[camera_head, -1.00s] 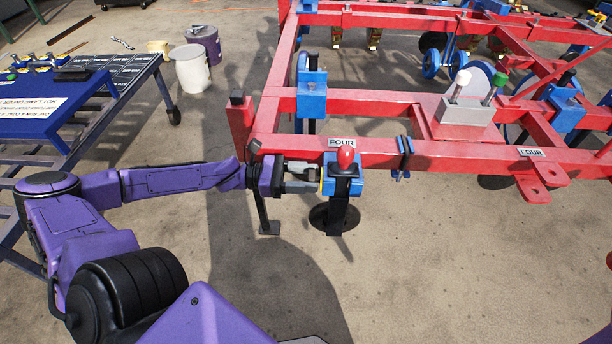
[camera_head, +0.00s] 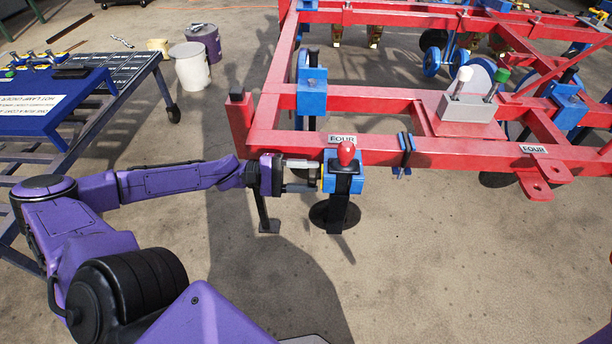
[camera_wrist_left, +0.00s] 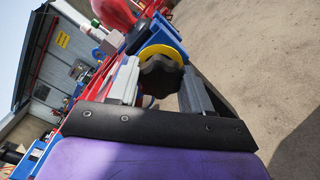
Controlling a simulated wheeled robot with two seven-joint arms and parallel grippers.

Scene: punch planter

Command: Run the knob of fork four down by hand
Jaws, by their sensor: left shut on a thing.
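Fork four (camera_head: 339,208) is a black upright shank in a blue bracket (camera_head: 356,180) on the front red beam, under a "FOUR" label (camera_head: 342,139). A red rounded handle (camera_head: 346,153) tops it. Its knob (camera_wrist_left: 160,75) is black and lobed, in front of a yellow disc (camera_wrist_left: 163,52) in the left wrist view. My left gripper (camera_head: 318,176) reaches it from the left, level, with one finger on each side of the knob, shut on it. In the head view the knob is mostly hidden by the fingers. My right gripper is not in view.
The red frame (camera_head: 440,153) spans the right side, with a second "FOUR" label (camera_head: 533,149) on it. A blue clamp (camera_head: 405,153) sits right of the fork. A blue table (camera_head: 50,125) and a white bucket (camera_head: 191,70) stand at left. The front floor is clear.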

